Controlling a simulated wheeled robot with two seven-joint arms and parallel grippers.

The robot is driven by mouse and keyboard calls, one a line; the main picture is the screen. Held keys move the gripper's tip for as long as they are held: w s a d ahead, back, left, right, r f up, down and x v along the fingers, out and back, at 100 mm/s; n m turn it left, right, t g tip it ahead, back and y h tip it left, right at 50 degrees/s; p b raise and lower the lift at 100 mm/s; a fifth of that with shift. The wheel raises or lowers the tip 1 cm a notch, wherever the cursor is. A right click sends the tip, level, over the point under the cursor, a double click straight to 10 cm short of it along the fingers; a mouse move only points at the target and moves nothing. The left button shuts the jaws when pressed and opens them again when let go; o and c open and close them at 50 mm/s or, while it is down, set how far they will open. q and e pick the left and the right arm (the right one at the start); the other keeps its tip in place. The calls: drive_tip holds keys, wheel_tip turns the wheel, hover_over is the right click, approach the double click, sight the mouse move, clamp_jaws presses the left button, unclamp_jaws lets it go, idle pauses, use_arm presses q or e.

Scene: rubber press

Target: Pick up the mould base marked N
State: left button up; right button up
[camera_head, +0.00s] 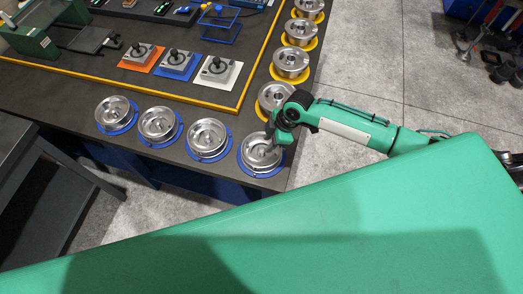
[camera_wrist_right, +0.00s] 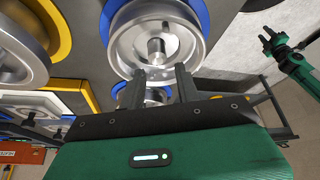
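Several metal mould bases stand on blue rings along the bench's near edge. I cannot read any letter on them. The mould base at the near right corner (camera_head: 262,152) is a round silver dish with a raised middle. My right gripper (camera_head: 270,138) is just above it. In the right wrist view this mould base (camera_wrist_right: 150,28) shows a central post, and the two dark fingers of the right gripper (camera_wrist_right: 159,82) are spread apart with nothing held. My left gripper (camera_wrist_right: 266,36) shows small at the upper right there, its two prongs apart; it is not in the head view.
More mould bases on yellow rings (camera_head: 290,64) run up the bench's right side. Orange, blue and white plates (camera_head: 217,72) with metal blocks lie inside a yellow border (camera_head: 150,94). A green machine (camera_head: 40,30) stands at the far left. Grey floor (camera_head: 370,50) lies right of the bench.

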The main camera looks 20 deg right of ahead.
sight(263, 149)
drive_tip(key=shift+d+p+x, duration=0.2)
drive_tip(key=shift+p+x, duration=0.95)
drive_tip(key=shift+x, duration=1.15)
drive_tip(key=shift+w+a+f, duration=0.15)
drive_tip(key=shift+w+f, duration=0.05)
drive_tip(key=shift+f, duration=0.5)
drive_tip(key=shift+c, duration=0.2)
clamp_jaws()
drive_tip(key=shift+r, duration=0.1)
